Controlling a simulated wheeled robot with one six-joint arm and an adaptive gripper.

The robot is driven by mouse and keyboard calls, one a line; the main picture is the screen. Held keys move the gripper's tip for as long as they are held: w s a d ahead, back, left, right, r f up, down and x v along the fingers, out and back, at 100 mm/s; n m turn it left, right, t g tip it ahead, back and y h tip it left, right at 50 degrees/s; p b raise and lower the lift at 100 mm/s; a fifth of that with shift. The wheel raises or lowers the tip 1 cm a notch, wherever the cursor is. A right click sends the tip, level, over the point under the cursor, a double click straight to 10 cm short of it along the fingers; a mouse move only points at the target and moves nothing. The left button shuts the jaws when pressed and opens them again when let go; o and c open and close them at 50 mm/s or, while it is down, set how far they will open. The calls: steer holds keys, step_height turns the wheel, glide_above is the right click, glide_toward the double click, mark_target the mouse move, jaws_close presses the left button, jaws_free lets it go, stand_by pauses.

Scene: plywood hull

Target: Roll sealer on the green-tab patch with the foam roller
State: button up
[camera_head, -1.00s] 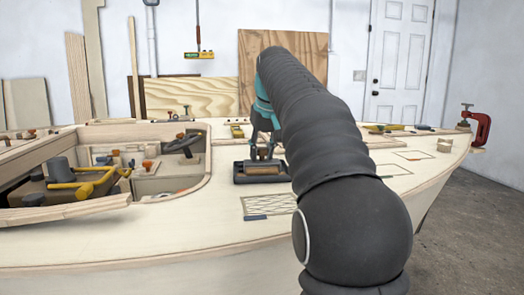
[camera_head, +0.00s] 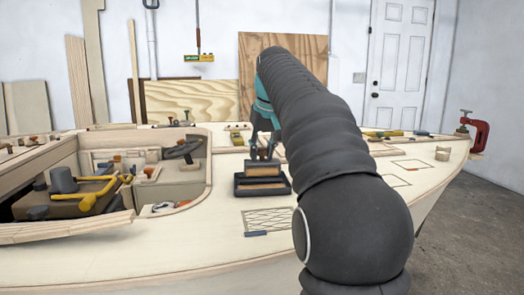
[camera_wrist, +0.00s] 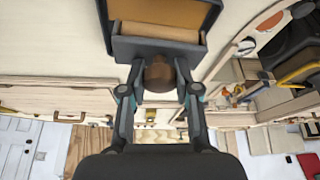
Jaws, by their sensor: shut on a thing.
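My gripper (camera_head: 264,146) points down over the hull deck (camera_head: 180,238) and is shut on the brown handle (camera_wrist: 158,74) of the foam roller (camera_head: 264,168). The roller's tan face and dark frame also show in the wrist view (camera_wrist: 158,31). In the head view the roller appears raised just above the dark tray (camera_head: 240,190), which has a brown inside. A hatched patch (camera_head: 270,217) with a blue tab (camera_head: 256,234) lies on the near deck. Plain outlined patches (camera_head: 397,180) lie to the right, partly behind my arm. I cannot make out a green tab.
The open cockpit at left holds yellow-handled tools (camera_head: 98,187) and a dark mallet (camera_head: 63,180). A red clamp (camera_head: 480,132) stands at the right hull edge. A small wood block (camera_head: 442,154) sits on the right deck. The near deck is mostly clear.

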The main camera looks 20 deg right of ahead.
mark_target(262, 148)
steer(key=shift+r+p, duration=2.05)
steer(key=shift+r, duration=0.2)
steer(key=shift+f, duration=0.1)
